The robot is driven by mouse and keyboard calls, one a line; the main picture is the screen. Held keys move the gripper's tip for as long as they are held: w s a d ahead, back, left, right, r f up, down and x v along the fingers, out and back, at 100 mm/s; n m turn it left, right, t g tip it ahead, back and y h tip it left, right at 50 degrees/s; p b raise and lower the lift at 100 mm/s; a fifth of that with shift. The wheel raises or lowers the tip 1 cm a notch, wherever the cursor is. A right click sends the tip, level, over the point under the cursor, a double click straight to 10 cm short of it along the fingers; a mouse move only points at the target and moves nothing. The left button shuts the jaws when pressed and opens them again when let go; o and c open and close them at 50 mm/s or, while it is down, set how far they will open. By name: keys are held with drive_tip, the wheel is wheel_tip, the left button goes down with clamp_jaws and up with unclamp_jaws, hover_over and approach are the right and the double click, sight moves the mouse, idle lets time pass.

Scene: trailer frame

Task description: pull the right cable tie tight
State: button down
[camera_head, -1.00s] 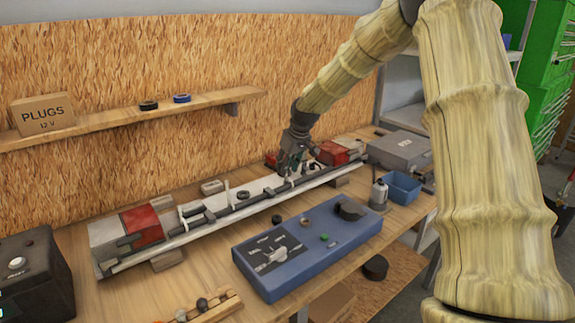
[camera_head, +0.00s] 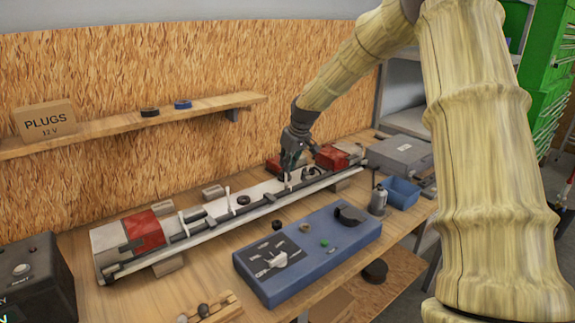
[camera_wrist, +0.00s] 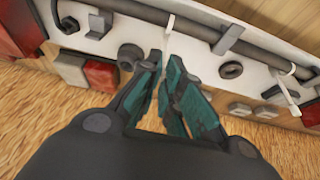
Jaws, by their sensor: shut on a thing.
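The right cable tie (camera_wrist: 169,30) is a thin white strip around the dark cable run (camera_wrist: 205,30). Its upright tail goes between my gripper's teal finger pads (camera_wrist: 164,72), which are shut on it. In the head view my gripper (camera_head: 289,172) points down at the right part of the long white trailer beam (camera_head: 263,188), with the white tie (camera_head: 289,183) just below the fingers. How far the tail reaches between the pads is hidden. Another white tie (camera_wrist: 286,88) stands upright farther along the cable, with its tail free.
A red lamp block (camera_head: 145,228) sits at the beam's left end. A black ring (camera_wrist: 231,70) lies on the beam between ties, and another ring (camera_wrist: 130,56) is close beside my fingers. A blue control box (camera_head: 308,250) stands in front, near a blue bin (camera_head: 401,190).

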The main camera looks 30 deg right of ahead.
drive_tip(key=c, duration=1.5)
unclamp_jaws()
drive_tip(key=shift+c, duration=0.2)
drive_tip(key=v, duration=1.2)
drive_tip(key=shift+w, duration=0.1)
